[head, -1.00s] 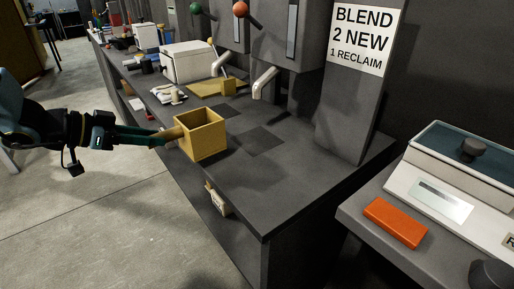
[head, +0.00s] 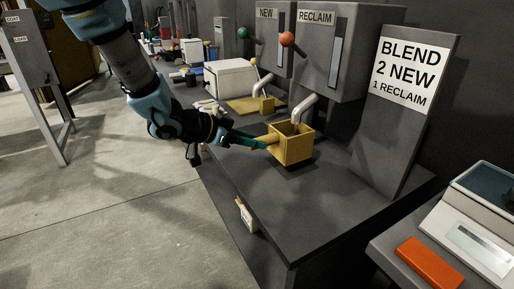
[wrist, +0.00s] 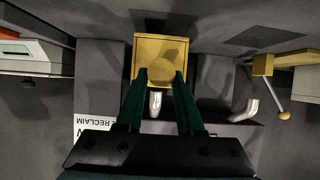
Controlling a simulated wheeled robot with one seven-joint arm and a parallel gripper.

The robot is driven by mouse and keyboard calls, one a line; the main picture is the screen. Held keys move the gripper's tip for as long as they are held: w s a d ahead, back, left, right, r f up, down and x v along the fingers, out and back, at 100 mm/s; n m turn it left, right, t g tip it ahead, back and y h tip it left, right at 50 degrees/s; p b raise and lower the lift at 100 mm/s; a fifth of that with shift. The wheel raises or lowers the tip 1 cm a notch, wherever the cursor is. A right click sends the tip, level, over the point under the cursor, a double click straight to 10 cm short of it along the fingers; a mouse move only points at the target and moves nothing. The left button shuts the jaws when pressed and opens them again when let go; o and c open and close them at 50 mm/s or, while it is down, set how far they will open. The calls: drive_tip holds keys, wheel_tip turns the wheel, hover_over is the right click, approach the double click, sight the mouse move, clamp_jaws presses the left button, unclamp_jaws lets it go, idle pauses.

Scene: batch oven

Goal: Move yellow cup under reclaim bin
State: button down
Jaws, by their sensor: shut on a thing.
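The yellow cup (head: 293,149) is a square, open-topped box. It stands upright at the bench, close below the white spout of the reclaim bin (head: 340,55). The spout's end (head: 300,112) shows above or just behind the cup's rim; I cannot tell exactly. My gripper (head: 266,142) reaches in from the left and is shut on the cup's near-left side. In the wrist view, the two green fingers (wrist: 160,78) lie against the yellow cup (wrist: 161,50), with the white spout (wrist: 155,103) between them. Whether the cup's base touches the bench is unclear.
A white box (head: 230,78) is behind. The blend sign (head: 405,75) stands right. An orange block (head: 430,262) lies on the right bench. The bench front is clear.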

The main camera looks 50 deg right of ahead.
sight(276, 146)
drive_tip(key=shift+s+d+r, duration=0.1)
drive_tip(key=shift+s+d, duration=0.2)
drive_tip(key=shift+d, duration=0.3)
wheel_tip(276, 146, down, 3)
drive_tip(key=shift+r+p, duration=0.2)
drive_tip(key=shift+p, duration=0.35)
drive_tip(key=shift+f, duration=0.55)
drive_tip(key=shift+f, duration=0.15)
drive_tip(key=c, duration=0.5)
unclamp_jaws()
drive_tip(key=shift+c, duration=0.2)
